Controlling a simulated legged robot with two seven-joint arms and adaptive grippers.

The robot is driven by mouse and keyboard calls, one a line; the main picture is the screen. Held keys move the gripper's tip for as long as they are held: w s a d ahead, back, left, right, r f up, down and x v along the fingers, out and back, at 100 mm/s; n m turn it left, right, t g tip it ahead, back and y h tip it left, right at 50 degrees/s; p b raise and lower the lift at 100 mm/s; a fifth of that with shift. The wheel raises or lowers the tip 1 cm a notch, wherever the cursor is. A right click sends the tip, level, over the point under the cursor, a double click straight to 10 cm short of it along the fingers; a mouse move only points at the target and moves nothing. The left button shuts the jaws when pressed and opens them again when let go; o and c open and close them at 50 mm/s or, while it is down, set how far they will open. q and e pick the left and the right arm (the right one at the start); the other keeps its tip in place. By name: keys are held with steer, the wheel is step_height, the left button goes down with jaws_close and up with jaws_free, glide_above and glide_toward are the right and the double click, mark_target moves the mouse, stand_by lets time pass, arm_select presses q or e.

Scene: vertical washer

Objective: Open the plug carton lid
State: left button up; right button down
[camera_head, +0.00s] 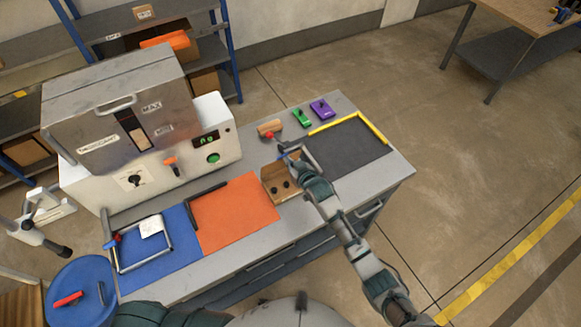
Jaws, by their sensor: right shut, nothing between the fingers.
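A small brown carton (270,185) stands on the grey workbench, between the orange mat and the dark mat. Dark round pieces show inside it, so its top looks at least partly open. A brown flap rises at its far side, partly hidden by my gripper. My right gripper (287,152) is at the far edge of the carton, shut and empty. Its arm reaches in from the lower right and covers the carton's right side. Whether the fingers touch the flap is too small to tell. My left gripper is not in view.
A brown block with a red part (269,129), a green item (301,118) and a purple item (321,109) lie beyond the carton. A yellow bar edges the dark mat (350,150). A large white and metal machine (150,165) stands at the left.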

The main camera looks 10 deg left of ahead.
mark_target(286, 155)
steer(key=w+b, duration=0.1)
steer(key=w+a+b, duration=0.1)
steer(key=shift+w+a+r, duration=0.1)
steer(key=shift+w+a, duration=0.05)
steer(key=shift+w, duration=0.2)
steer(key=shift+w+a+r, duration=0.1)
steer(key=shift+w+a, duration=0.25)
steer(key=shift+a, duration=0.25)
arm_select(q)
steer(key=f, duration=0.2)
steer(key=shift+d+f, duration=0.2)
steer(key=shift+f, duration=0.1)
arm_select(e)
steer(key=shift+d, duration=0.1)
